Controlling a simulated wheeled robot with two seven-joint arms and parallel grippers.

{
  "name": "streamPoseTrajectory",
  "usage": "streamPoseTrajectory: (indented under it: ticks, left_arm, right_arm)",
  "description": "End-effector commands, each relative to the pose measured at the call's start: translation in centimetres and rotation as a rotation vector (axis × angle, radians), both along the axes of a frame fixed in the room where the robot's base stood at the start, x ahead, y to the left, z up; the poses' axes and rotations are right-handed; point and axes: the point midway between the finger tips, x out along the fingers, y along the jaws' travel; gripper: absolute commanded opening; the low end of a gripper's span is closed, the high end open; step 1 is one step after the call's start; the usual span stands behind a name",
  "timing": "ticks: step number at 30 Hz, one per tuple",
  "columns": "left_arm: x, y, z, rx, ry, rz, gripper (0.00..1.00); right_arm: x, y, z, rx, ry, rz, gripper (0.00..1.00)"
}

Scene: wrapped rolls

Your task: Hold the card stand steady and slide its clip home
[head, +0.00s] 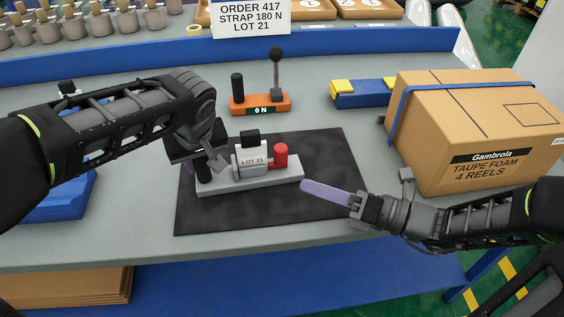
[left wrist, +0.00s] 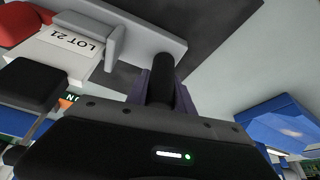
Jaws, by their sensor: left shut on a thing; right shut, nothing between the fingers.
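The card stand has a long light grey base (head: 262,181) on a dark mat (head: 300,212). A black post (head: 204,174) rises at its left end; the post also shows in the left wrist view (left wrist: 163,72). A pale LOT 21 block (head: 252,159) with a black top (head: 250,139) sits mid-base, with a red rounded piece (head: 280,155) just to its right. I cannot tell which part is the clip. My left gripper (left wrist: 163,88) is shut on the black post. My right gripper (head: 308,188) is shut and empty, its lilac fingers pointing left near the base's right end.
An orange switch box (head: 258,104) marked ON stands behind the mat. A blue and yellow block (head: 362,94) lies behind right. A large strapped carton (head: 480,130) stands at right, a blue bin (head: 62,205) at left. The mat's front part is clear.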

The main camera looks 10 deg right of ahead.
Motion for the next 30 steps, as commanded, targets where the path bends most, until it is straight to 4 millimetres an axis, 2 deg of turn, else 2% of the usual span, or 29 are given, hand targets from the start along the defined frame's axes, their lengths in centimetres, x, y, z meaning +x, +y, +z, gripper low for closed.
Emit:
streamPoseTrajectory:
  ticks: [3,6,12,25,30]
  left_arm:
    - [0.01,-0.03,0.02,-0.001,-0.001,0.000,0.00]
    - [0.01,-0.04,0.02,-0.001,-0.001,0.000,0.00]
    - [0.01,-0.04,0.02,-0.001,-0.001,0.000,0.00]
    - [0.02,-0.05,0.02,-0.001,-0.001,0.000,0.00]
    - [0.01,-0.05,0.03,-0.001,-0.001,0.000,0.00]
  right_arm:
    - [-0.23,0.21,-0.18,0.152,0.247,-0.001,0.00]
    - [-0.26,0.22,-0.24,0.256,0.413,-0.002,0.00]
    - [-0.24,0.20,-0.26,0.370,0.595,-0.003,0.00]
    - [-0.19,0.25,-0.25,0.387,0.623,-0.003,0.00]
    - [0.24,0.98,-0.23,0.386,0.622,0.000,0.00]
